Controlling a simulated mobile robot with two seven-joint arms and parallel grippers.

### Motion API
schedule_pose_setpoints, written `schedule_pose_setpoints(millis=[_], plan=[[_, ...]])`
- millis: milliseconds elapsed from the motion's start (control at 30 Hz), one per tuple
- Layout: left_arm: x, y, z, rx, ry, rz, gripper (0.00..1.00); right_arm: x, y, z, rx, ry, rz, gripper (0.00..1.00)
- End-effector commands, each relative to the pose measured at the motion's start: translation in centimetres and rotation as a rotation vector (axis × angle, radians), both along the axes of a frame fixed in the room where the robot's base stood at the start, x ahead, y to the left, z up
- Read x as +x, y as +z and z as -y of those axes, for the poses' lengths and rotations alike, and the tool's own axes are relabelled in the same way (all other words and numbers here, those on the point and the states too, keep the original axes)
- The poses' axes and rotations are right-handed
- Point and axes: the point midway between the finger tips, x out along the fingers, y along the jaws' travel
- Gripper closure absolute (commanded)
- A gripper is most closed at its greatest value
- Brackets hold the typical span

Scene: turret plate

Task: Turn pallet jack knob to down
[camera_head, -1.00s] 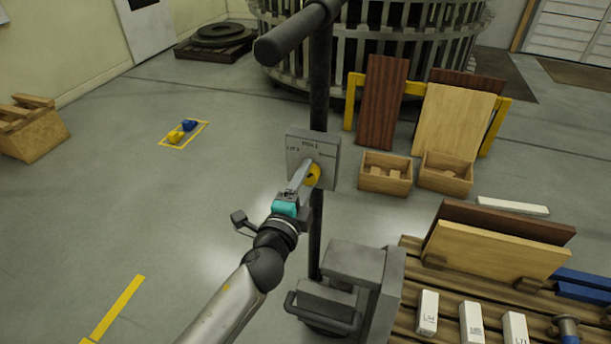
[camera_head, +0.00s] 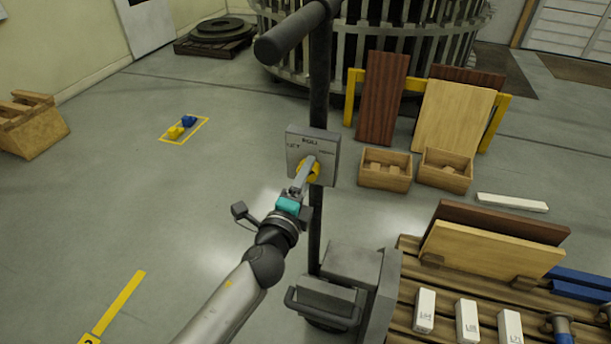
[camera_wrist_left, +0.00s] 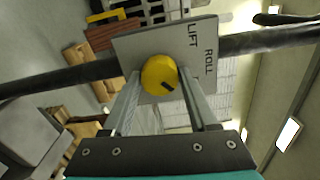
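The yellow round knob (camera_head: 312,167) is on a grey control plate (camera_head: 325,143) fixed to the pallet jack's dark upright pole. In the left wrist view the knob (camera_wrist_left: 160,75) lies between the two finger ends of my left gripper (camera_wrist_left: 159,82), which sit close against its sides. A short black mark on the knob points to the lower right there. The labels LIFT and ROLL show on the plate (camera_wrist_left: 205,35); a third label at its right in the head view is too small to read. My left gripper (camera_head: 304,172) partly hides the knob. My right gripper is not in view.
The pallet jack's handle bar (camera_head: 290,32) crosses above the plate, and its grey body (camera_head: 345,285) stands below. A slatted pallet (camera_head: 410,318) with boards and white blocks is at the right. Wooden boxes (camera_head: 385,172) stand behind. The floor at left is mostly clear.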

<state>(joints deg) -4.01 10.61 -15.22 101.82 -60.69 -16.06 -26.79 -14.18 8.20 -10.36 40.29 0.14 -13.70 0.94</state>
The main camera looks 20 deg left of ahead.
Motion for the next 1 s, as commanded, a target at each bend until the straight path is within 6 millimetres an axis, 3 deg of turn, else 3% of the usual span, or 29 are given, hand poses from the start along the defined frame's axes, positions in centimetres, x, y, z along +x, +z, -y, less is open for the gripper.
schedule_pose_setpoints(millis=[33, 233, 567, 1000], plan=[[0.0, 0.0, 0.0, 0.0, 0.0, 0.0, 0.34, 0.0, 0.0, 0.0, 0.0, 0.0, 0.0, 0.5], [0.0, 0.0, 0.0, -0.002, 0.0, 0.0, 0.13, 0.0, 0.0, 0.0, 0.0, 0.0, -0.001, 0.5], [-0.4, 0.0, 0.0, -0.004, 0.001, -0.001, 0.13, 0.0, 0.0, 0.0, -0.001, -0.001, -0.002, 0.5], [-6.3, -0.1, -0.2, -0.005, 0.001, -0.003, 0.13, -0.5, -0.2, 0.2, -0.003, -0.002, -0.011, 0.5]])
